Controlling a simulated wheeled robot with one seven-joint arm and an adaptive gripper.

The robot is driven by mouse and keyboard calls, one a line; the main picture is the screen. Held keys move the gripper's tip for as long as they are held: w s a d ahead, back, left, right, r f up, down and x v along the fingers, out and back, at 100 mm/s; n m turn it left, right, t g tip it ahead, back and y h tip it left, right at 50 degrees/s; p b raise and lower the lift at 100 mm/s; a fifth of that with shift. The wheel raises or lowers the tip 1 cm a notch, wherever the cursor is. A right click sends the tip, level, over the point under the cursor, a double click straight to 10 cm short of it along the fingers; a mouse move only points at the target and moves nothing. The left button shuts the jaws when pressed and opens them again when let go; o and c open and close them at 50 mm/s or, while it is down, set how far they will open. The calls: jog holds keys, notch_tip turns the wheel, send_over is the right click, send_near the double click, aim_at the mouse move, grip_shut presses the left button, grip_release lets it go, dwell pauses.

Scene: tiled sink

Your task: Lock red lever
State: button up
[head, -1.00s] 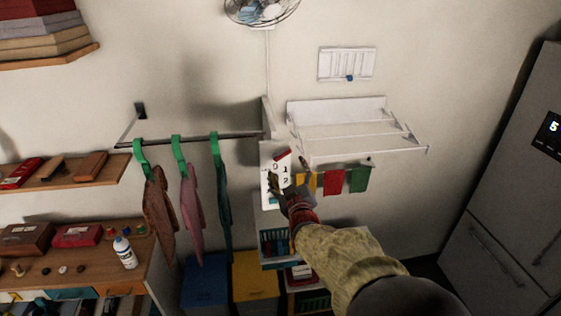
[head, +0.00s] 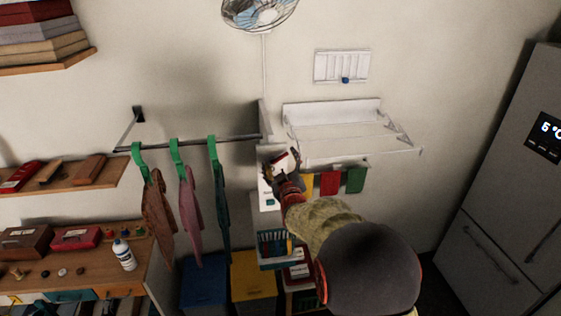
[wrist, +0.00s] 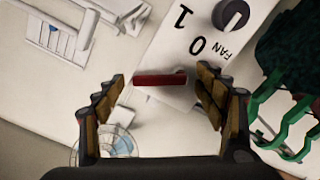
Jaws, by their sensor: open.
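The red lever (wrist: 160,78) shows in the wrist view as a short red bar on the white panel (wrist: 190,50). The panel bears the digits 0 and 1, the word FAN and a dark round knob (wrist: 231,14). My gripper (wrist: 160,85) is open, with one finger on each side of the lever; I cannot tell whether either finger touches it. In the head view my gripper (head: 283,168) is in front of the panel (head: 268,196) and covers much of it. The red lever (head: 279,158) partly shows there, beside the fingers.
A rail with green hangers (head: 175,157) and clothes is left of the panel. A fan (head: 258,12) is above, a teal basket (head: 275,247) below. A fridge (head: 510,190) stands far right.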

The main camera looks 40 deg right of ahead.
jog(key=shift+c, duration=1)
jog(key=c, duration=0.9)
jog(key=m+b, duration=0.1)
jog(key=b, duration=0.1)
jog(key=f+m+b, duration=0.1)
jog(key=b, duration=0.2)
jog(key=shift+s+d+m+b, duration=0.1)
jog(key=shift+m+b, duration=0.25)
jog(key=shift+m, duration=0.05)
jog(key=m+b, duration=0.2)
jog(key=b, duration=0.1)
jog(key=shift+f, duration=0.1)
jog(key=o, duration=1.1)
jog(key=shift+d, duration=0.1)
jog(key=shift+s, duration=0.1)
